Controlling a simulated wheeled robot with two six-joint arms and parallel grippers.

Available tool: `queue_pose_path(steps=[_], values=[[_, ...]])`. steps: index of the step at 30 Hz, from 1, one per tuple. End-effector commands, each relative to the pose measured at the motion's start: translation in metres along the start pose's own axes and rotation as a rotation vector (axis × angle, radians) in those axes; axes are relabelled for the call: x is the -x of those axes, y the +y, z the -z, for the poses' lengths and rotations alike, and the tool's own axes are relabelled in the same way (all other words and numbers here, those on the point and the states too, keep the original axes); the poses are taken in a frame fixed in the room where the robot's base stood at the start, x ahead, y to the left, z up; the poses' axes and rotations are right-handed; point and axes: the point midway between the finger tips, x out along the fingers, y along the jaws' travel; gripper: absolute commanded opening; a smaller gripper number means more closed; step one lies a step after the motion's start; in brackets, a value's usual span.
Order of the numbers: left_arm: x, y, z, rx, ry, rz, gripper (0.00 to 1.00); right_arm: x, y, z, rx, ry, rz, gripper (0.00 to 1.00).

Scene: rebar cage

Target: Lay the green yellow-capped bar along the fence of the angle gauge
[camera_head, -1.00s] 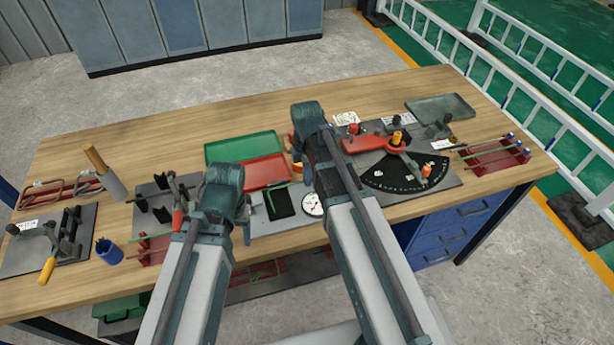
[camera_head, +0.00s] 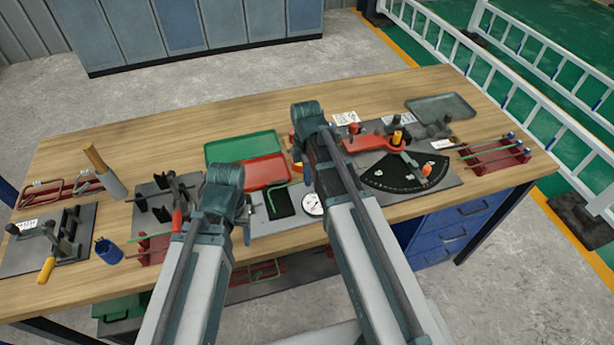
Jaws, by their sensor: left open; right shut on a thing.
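The angle gauge is a black fan-shaped plate (camera_head: 410,174) with pale marks on the right of the bench.
A red rack with bars (camera_head: 496,157) stands at the right end. A green tray (camera_head: 240,147), a red tray (camera_head: 264,172) and a white dial (camera_head: 313,204) lie in the middle. A lever tool (camera_head: 47,255) and a blue cup (camera_head: 109,251) stand at left. The back is mostly clear.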

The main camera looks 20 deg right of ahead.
Motion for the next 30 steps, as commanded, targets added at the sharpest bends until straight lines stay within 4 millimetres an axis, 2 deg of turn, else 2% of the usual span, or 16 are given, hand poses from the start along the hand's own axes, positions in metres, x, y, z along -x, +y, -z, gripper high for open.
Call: queue_pose_path(steps=[14, 15, 20, 30], values=[[0.0, 0.0, 0.0, 0.0, 0.0, 0.0, 0.61, 0.0003, 0.0066, 0.0, 0.0, 0.0, 0.0, 0.0], [0.0, 0.0, 0.0, 0.0, 0.0, 0.0, 0.61, 0.0003, 0.0063, 0.0001, 0.0, 0.0, 0.0, 0.11], [0.0, 0.0, 0.0, 0.0, 0.0, 0.0, 0.61, 0.0003, 0.0061, 0.0, 0.0, 0.0, 0.0, 0.4], [0.0009, -0.0001, 0.0, 0.0, 0.0, 0.0, 0.61, 0.0011, 0.0061, 0.0, 0.0, 0.0, 0.0, 0.41]])
